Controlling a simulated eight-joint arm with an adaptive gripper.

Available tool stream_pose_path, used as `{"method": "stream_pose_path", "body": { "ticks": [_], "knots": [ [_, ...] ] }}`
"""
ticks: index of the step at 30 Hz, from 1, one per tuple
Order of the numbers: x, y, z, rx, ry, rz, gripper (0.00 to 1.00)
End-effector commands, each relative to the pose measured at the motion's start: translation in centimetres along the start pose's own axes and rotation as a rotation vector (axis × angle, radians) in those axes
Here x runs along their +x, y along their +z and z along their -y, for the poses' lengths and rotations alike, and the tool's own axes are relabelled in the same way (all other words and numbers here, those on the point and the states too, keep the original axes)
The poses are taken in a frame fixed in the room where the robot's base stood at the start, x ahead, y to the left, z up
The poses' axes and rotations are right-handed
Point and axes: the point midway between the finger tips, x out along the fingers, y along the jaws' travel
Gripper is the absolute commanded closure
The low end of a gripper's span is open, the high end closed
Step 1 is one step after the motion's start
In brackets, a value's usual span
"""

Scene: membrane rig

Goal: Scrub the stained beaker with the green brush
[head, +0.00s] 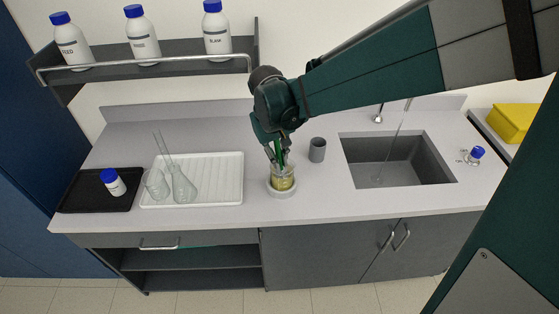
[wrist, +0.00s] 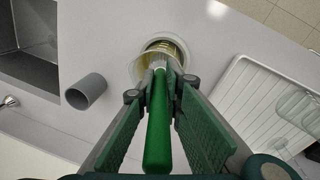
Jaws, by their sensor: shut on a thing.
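The stained beaker (head: 283,181) stands on a pale round base on the counter, with a yellowish-brown stain on its glass. In the wrist view the beaker (wrist: 173,48) is seen from above, with its rim around the brush head. My gripper (head: 277,146) is above the beaker, shut on the green brush (wrist: 158,130). The brush handle lies between the two green finger pads. Its pale bristle end (wrist: 158,65) points down into the beaker. I cannot tell whether the bristles touch the glass.
A grey cup (head: 317,150) stands just right of the beaker, with the sink (head: 398,160) beyond it. A white drying tray (head: 220,180) with clear glassware is to the left. A black tray (head: 75,192) holds a blue-capped bottle (head: 112,181). The front counter is clear.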

Motion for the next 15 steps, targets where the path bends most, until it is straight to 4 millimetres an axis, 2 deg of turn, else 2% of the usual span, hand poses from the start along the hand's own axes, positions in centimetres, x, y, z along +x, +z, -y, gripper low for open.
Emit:
{"method": "stream_pose_path", "body": {
  "ticks": [15],
  "knots": [
    [-2.5,-0.1,-0.3,0.000,0.000,0.000,1.00]
  ]
}}
